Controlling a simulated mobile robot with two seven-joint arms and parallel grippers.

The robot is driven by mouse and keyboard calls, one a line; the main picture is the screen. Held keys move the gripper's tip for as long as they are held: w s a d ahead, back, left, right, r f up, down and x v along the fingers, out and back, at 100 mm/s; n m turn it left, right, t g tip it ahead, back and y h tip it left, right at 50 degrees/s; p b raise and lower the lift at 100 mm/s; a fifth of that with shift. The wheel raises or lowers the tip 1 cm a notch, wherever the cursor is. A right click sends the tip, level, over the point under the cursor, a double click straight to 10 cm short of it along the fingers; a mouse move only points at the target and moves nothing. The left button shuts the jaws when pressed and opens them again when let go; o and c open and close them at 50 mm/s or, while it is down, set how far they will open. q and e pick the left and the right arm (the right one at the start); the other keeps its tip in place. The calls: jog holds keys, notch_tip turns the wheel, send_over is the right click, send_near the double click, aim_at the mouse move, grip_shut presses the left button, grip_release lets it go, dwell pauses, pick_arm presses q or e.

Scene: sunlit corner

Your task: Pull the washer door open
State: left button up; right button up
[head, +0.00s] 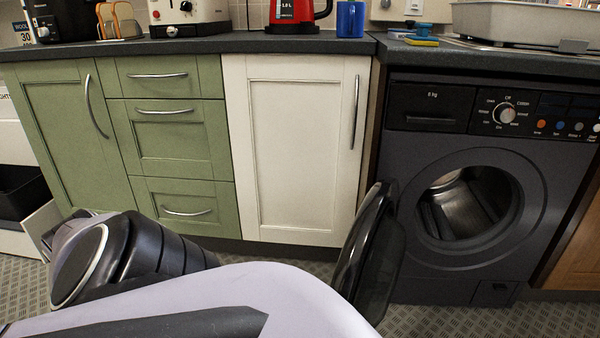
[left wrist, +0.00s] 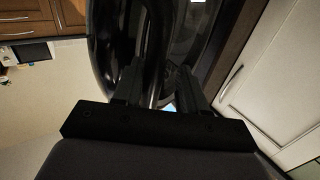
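The dark grey washer (head: 470,280) stands at the right under the counter. Its round black door (head: 370,255) is swung wide open to the left, seen nearly edge-on, and the drum opening (head: 465,205) is exposed. My left arm crosses the bottom of the head view toward the door and hides its own gripper there. In the left wrist view, my left gripper (left wrist: 164,86) has its two dark fingers a little apart, right at the curved black door (left wrist: 105,45). I cannot tell whether they press on its rim. My right gripper is not in view.
A cream cabinet (head: 298,145) and green drawers (head: 170,140) stand left of the washer. The dark countertop (head: 200,46) above bears a red kettle (head: 295,14), a toaster and a sink tray. Patterned floor (head: 440,320) shows in front of the washer.

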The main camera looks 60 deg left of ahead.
pick_arm(q)
jog(key=shift+s+d, duration=0.1)
jog(key=s+p, duration=0.1)
jog(key=s, duration=0.6)
jog(key=shift+p, duration=0.3)
jog(key=shift+d, duration=0.15)
